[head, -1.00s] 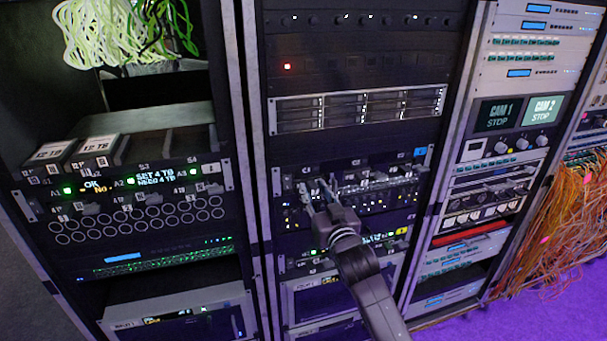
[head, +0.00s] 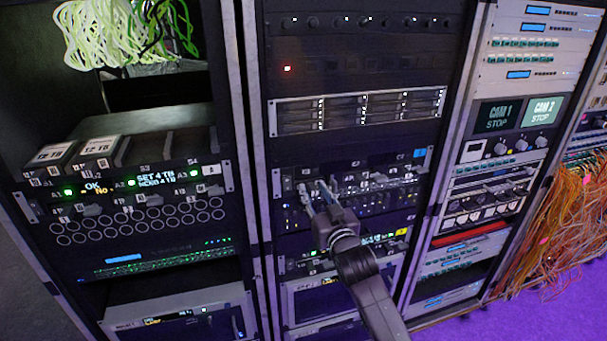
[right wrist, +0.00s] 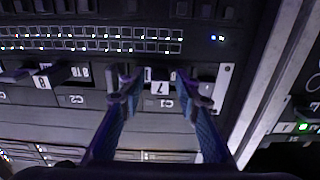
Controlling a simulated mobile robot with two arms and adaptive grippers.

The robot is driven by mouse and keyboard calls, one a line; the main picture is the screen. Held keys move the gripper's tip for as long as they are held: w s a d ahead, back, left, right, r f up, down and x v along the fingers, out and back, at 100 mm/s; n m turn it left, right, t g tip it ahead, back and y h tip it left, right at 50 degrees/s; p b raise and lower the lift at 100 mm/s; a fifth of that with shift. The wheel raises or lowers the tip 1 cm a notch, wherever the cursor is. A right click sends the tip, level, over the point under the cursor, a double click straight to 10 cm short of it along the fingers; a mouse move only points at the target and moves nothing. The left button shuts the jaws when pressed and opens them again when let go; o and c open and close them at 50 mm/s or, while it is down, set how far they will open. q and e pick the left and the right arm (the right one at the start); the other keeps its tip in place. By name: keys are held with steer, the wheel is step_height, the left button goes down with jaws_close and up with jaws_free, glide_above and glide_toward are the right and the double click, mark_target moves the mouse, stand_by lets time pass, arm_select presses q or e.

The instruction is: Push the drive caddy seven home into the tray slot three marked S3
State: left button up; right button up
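Caddy seven, with a white label reading 7 (right wrist: 160,87), sits in the middle rack's bay marked C1, upside down in the right wrist view. My right gripper (right wrist: 160,88) has one finger on each side of its dark front latch, with small gaps visible, so it looks open. In the head view the right gripper (head: 314,187) is at the left end of that bay row and covers the caddy. The tray (head: 222,180) is in the left rack, with slots marked S1 to S4. Slot S3 (head: 146,150) looks empty. My left gripper is out of view.
Two caddies marked 12 TB (head: 98,146) lie in the two left tray slots. A rack post (head: 243,120) stands between the left and middle racks. Other caddies (right wrist: 75,98) share the row beside caddy seven. Orange cables (head: 560,235) hang at far right.

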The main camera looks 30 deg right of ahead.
jaws_close()
steer(key=shift+s+r, duration=0.1)
steer(key=shift+s, duration=0.05)
steer(key=shift+s+a+p, duration=0.2)
steer(key=shift+s+p, duration=0.35)
steer(key=shift+s, duration=0.05)
steer(key=shift+s, duration=0.3)
steer(key=shift+s+a+p, duration=0.15)
steer(key=shift+s+p, duration=0.15)
steer(key=shift+p, duration=0.05)
steer(key=p+v, duration=0.3)
steer(key=v, duration=0.6)
steer(key=shift+s+r, duration=0.1)
steer(key=shift+s, duration=0.05)
stand_by(0.3)
